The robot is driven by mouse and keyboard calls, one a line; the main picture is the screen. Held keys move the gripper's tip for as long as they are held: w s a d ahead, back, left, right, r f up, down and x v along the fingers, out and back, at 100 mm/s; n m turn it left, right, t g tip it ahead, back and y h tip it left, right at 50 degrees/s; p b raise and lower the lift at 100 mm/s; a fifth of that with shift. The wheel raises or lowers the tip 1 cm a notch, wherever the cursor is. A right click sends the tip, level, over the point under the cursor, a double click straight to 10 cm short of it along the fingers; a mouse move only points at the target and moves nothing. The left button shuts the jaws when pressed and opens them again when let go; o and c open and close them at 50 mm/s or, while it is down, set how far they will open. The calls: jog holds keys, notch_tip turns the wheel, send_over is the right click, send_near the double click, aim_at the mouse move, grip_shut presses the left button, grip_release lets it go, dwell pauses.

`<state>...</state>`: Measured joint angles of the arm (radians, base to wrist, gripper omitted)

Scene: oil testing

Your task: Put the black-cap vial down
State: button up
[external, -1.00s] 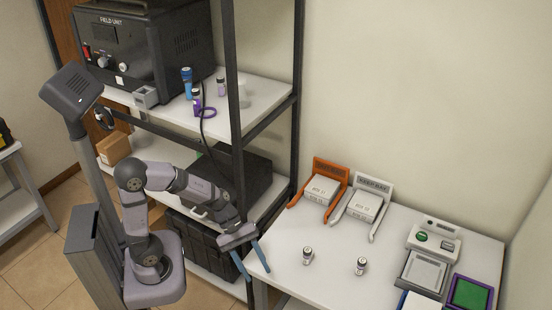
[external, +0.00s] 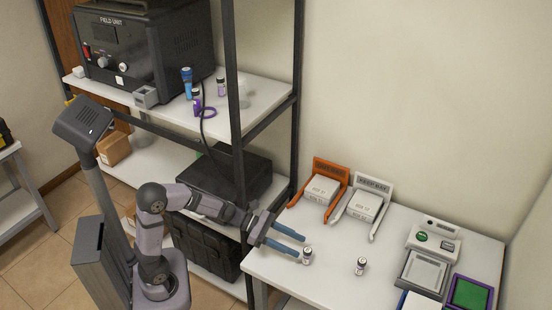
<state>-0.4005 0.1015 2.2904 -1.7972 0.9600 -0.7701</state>
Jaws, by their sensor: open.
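Two small vials stand upright on the white table. One vial (external: 307,257) is near the table's left part, and the other vial (external: 361,266) stands to its right. Both look pale with dark tops, but they are too small to tell the cap colours surely. My gripper (external: 301,247) is open, with its two blue fingers pointing right over the table's left edge. The fingertips are close to the left vial; I cannot tell whether they touch it. Nothing shows held between the fingers.
An orange holder (external: 329,168) and a white holder (external: 378,185) with boxes stand at the table's back. A device (external: 434,240) and a purple-framed green tray (external: 468,293) are at the right. A dark shelf post (external: 237,125) rises by my arm.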

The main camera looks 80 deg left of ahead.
aim_at(304, 248)
jog(key=shift+x, duration=2.75)
grip_shut()
